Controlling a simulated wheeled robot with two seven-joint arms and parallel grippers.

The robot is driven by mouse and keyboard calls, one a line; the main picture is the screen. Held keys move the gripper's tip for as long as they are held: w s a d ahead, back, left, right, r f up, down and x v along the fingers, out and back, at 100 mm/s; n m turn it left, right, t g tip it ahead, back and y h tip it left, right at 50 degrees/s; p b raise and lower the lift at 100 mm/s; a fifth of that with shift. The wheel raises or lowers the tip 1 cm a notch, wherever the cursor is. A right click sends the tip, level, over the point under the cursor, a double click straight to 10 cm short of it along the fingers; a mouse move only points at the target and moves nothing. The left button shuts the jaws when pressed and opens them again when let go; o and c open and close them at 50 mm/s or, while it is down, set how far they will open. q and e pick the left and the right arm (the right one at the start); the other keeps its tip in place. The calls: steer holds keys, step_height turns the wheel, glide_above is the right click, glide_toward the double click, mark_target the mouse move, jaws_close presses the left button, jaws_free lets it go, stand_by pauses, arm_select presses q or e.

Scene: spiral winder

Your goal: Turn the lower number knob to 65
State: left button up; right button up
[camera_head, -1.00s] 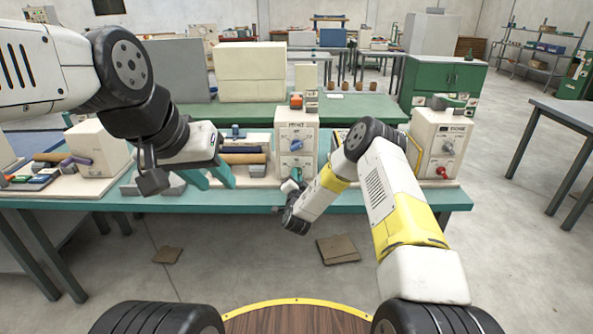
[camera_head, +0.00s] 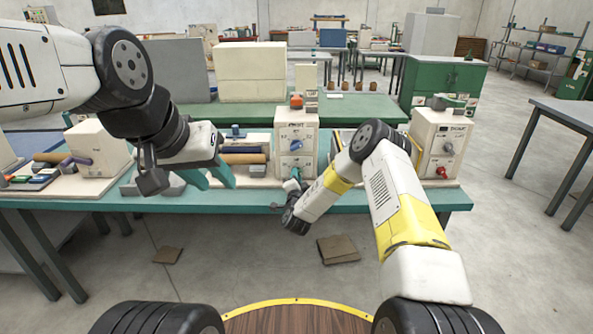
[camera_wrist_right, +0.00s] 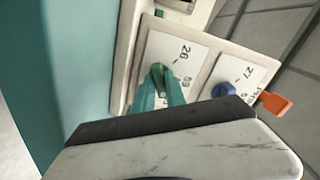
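The machine box (camera_head: 312,133) on the teal bench has an upper blue knob (camera_head: 296,145) and a lower green knob (camera_head: 296,173). In the right wrist view the green knob (camera_wrist_right: 159,78) sits on a white plate with printed figures, too small to read surely. The blue knob (camera_wrist_right: 225,89) is on the neighbouring plate. My right gripper (camera_wrist_right: 161,88) has its teal fingers on either side of the green knob, close against it; it also shows in the head view (camera_head: 291,184). My left gripper (camera_head: 209,178) is open and empty, in front of the bench's left part.
A second box (camera_head: 440,140) with a grey knob and a red knob stands to the right on the bench. An orange part (camera_wrist_right: 275,103) sticks out beside the blue knob. A cream box (camera_head: 98,150) stands at the left. The bench's front edge (camera_head: 350,204) runs below my grippers.

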steer(key=o, duration=0.3)
steer(key=shift+o, duration=0.2)
steer(key=s, duration=0.7)
steer(key=shift+s, duration=0.4)
